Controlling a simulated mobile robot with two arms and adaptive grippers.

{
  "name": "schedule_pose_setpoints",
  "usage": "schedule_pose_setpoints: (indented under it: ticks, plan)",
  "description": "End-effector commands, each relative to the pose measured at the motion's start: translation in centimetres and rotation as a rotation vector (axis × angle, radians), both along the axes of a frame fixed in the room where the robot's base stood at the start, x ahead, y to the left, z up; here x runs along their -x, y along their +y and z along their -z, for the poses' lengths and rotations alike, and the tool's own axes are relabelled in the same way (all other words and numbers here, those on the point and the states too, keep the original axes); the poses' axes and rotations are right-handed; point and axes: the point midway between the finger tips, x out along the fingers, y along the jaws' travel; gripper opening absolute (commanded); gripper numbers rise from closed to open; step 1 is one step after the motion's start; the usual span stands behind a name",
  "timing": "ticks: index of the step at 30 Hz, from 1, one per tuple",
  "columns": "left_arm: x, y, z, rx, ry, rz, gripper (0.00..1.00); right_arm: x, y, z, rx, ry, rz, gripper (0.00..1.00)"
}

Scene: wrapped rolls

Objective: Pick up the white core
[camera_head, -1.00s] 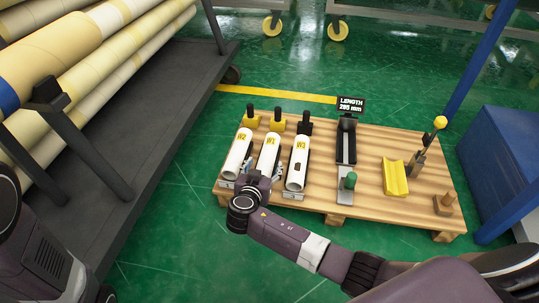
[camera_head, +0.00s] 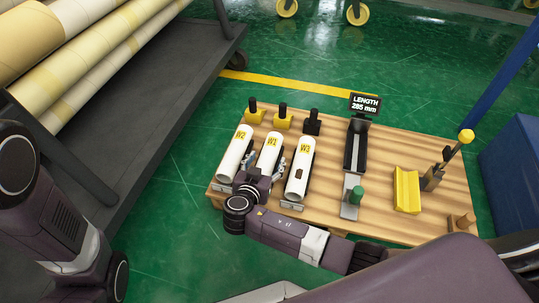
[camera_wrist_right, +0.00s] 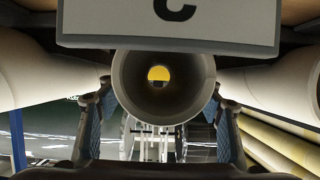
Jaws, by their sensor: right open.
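Three white cores lie side by side on the wooden board (camera_head: 325,222): W2 (camera_head: 235,148), W1 (camera_head: 269,150) and W3 (camera_head: 299,168), each with a yellow label. My right gripper (camera_head: 265,165) is at the near end of W1, with one finger on each side. In the right wrist view, the open end of a white core (camera_wrist_right: 160,100) lies between the open fingers of my right gripper (camera_wrist_right: 158,118). Gaps show beside the core, and yellow shows through its bore. My left arm shows at the left edge, but its gripper does not.
Yellow and black posts stand behind the cores. A rack of rolls (camera_head: 100,75) fills the left.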

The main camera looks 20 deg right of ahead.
Motion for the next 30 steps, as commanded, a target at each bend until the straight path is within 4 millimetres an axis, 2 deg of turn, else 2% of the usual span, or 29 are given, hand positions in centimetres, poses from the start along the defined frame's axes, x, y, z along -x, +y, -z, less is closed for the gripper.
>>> schedule_pose_setpoints:
  ticks: [3,16,25,30]
  plan:
    - [0.1,0.0,0.0,0.0,-0.002,0.0,0.29,0.0,0.0,0.0,0.0,0.0,0.0,0.61]
    - [0.3,0.1,0.0,0.001,-0.005,0.0,0.29,0.0,0.0,0.0,0.0,0.0,0.0,0.14]
    - [0.2,0.1,-0.1,0.001,-0.004,0.0,0.29,-0.1,0.0,-0.3,0.0,-0.001,0.0,0.12]
    - [0.1,0.1,-0.9,0.001,-0.001,-0.001,0.29,-0.1,0.0,-1.3,-0.001,-0.002,0.001,0.12]
